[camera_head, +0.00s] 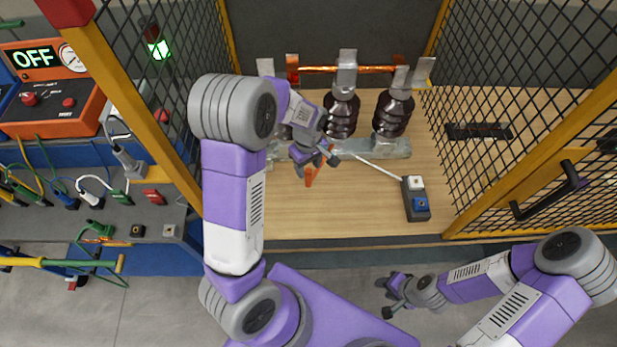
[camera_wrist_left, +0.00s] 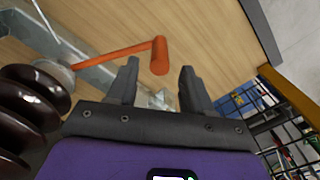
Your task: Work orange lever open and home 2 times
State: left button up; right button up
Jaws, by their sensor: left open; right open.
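The orange lever shows in the left wrist view as a flat arm ending in an upright round handle (camera_wrist_left: 160,56); its other end meets a grey metal bracket. In the head view the lever's handle (camera_head: 309,177) shows just below my left gripper (camera_head: 317,162), and the rest of the lever is partly hidden by it. My left gripper is open; in the left wrist view its two fingertips (camera_wrist_left: 158,75) stand on either side of the line to the handle, with the handle at or just beyond the tips. Contact cannot be told. My right gripper (camera_head: 385,297) is open and empty, in front of the bench.
Dark ribbed insulators (camera_head: 391,114) and a copper bar (camera_head: 345,69) stand behind the lever. A small box with white and blue buttons (camera_head: 416,199) lies right on the wooden bench (camera_head: 350,218). Mesh panels (camera_head: 152,85) flank it. An OFF display (camera_head: 35,57) is at far left.

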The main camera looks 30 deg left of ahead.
aim_at(308, 176)
pick_arm(q)
notch_tip(308, 176, down, 6)
jog(key=shift+f+b, duration=0.1)
jog(key=shift+b, duration=0.4)
jog(key=shift+c, duration=0.4)
grip_shut()
